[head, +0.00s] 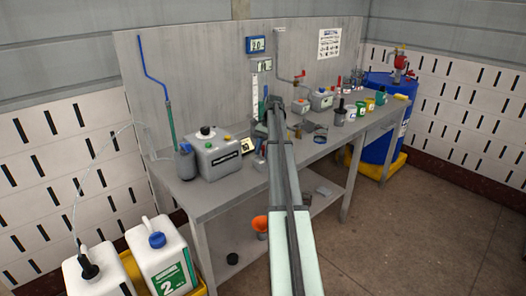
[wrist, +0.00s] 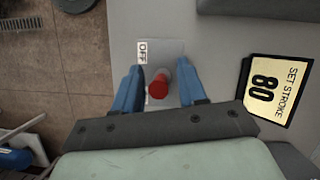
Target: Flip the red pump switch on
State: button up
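The red pump switch (wrist: 158,86) shows in the wrist view as a round red knob on a pale plate (wrist: 165,50) marked OFF. My gripper (wrist: 159,68) is open, with one blue finger on each side of the knob. Small gaps show between the fingers and the knob, so I cannot see any contact. In the head view my arm covers most of this spot on the bench, and the fingers cannot be made out clearly there.
A SET STROKE 80 sign (wrist: 277,88) stands beside my gripper, also in the head view (head: 247,145). A grey pump box (head: 219,158) is to its left on the bench (head: 215,200). Cups and valves stand right; a blue drum (head: 372,140) is beyond.

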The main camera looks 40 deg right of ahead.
jog(key=shift+r, duration=0.2)
jog(key=shift+w+d+r, duration=0.1)
jog(key=shift+d+r, duration=0.3)
jog(key=shift+r, duration=0.05)
jog(key=w+d, duration=0.1)
jog(key=d, duration=0.6)
jog(key=w+d, duration=0.1)
jog(key=d, duration=0.3)
jog(key=shift+w+d+f, duration=0.1)
jog(key=shift+w+d, duration=0.1)
jog(key=shift+w, duration=0.1)
